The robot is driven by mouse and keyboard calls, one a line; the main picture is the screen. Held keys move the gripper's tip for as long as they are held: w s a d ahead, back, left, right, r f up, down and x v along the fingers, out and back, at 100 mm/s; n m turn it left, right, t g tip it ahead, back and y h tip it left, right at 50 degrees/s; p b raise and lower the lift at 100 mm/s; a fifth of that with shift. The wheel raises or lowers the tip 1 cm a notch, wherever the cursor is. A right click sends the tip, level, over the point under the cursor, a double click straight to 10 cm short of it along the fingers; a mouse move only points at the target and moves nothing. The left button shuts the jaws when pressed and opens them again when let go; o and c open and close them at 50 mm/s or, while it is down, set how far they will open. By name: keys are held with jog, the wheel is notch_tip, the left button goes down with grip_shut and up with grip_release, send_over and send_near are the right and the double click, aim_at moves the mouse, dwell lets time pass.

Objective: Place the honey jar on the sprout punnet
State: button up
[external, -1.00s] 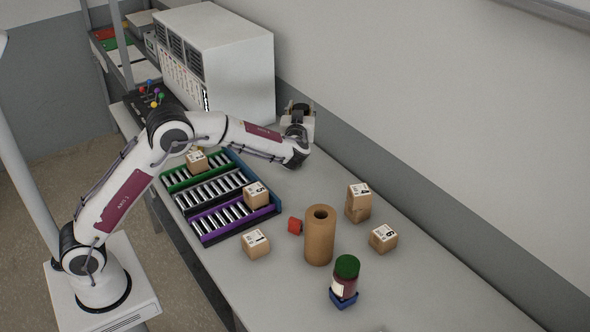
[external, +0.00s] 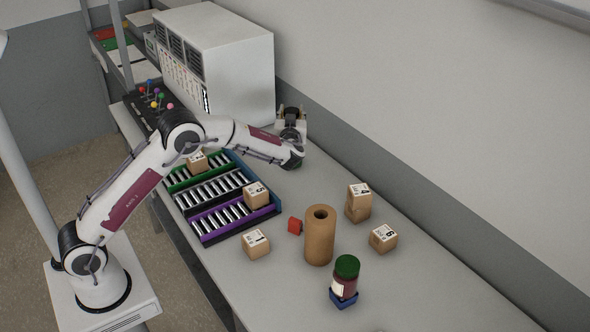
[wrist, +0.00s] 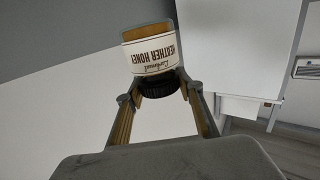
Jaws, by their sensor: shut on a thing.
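The honey jar shows in the wrist view, with amber contents, a white "Heather Honey" label (wrist: 151,55) upside down in the picture, and a black lid (wrist: 158,90) towards my gripper. My gripper (wrist: 160,88) is shut on it at the lid end; the wall and a pale surface are behind it. In the external view my gripper (external: 291,112) is beyond the end of my arm, near the white cabinet's right side; the jar cannot be made out clearly there. I cannot identify a sprout punnet in either view.
A roller rack (external: 214,188) carries small cartons. A white cabinet (external: 235,60) stands behind.

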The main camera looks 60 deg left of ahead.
jog(key=shift+f, duration=3.05)
jog(key=shift+f, duration=0.15)
jog(key=shift+f, duration=1.75)
jog(key=shift+f, duration=0.1)
jog(key=o, duration=1.4)
jog(key=shift+f, duration=0.1)
